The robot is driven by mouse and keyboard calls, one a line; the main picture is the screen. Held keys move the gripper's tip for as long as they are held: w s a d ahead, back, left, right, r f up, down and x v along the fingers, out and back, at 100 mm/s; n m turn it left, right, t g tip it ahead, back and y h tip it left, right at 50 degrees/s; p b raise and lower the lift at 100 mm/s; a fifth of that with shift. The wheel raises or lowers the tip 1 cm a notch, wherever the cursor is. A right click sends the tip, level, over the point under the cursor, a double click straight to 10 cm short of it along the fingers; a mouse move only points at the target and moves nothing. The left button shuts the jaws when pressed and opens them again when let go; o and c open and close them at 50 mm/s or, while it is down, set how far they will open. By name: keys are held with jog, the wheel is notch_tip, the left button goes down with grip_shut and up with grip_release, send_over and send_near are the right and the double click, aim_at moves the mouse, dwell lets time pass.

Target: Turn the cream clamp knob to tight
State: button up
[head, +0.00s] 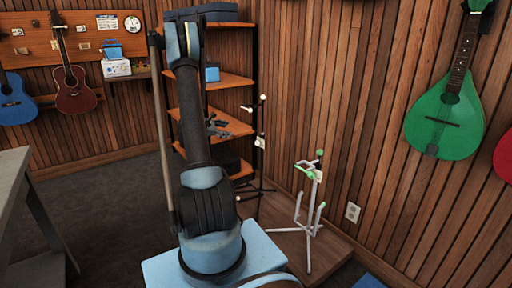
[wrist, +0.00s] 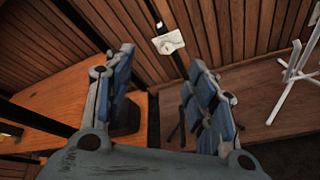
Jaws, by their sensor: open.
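The cream clamp knob (wrist: 168,42) shows in the wrist view as a small pale piece against a dark pole, beyond the fingertips. In the head view a small pale piece (head: 260,142), which looks like the same knob, is on a thin black stand (head: 262,170) by the shelf corner. My gripper (wrist: 161,60) is open and empty, its blue-padded fingers on either side of the knob's line of sight. The knob is apart from the fingers. The knob's markings are too small to read.
A white stand with green tips (head: 308,205) stands on the low wooden platform (head: 340,245), right of the black stand. Wooden shelves (head: 235,128) are behind my arm. A green instrument (head: 443,122) hangs on the right wall. Dark floor at left is clear beside a grey table (head: 15,190).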

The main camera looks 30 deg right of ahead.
jog(key=w+d+f+n+h, duration=0.25)
jog(key=d+f, duration=0.25)
jog(key=f, duration=0.4)
jog(key=n+h, duration=0.2)
jog(key=n, duration=0.1)
send_near(257, 144)
jog(key=w+d, duration=0.1)
jog(key=d, duration=0.5)
jog(key=w+d, duration=0.1)
jog(key=d, duration=0.3)
jog(key=shift+w, duration=0.3)
jog(key=c, duration=1.1)
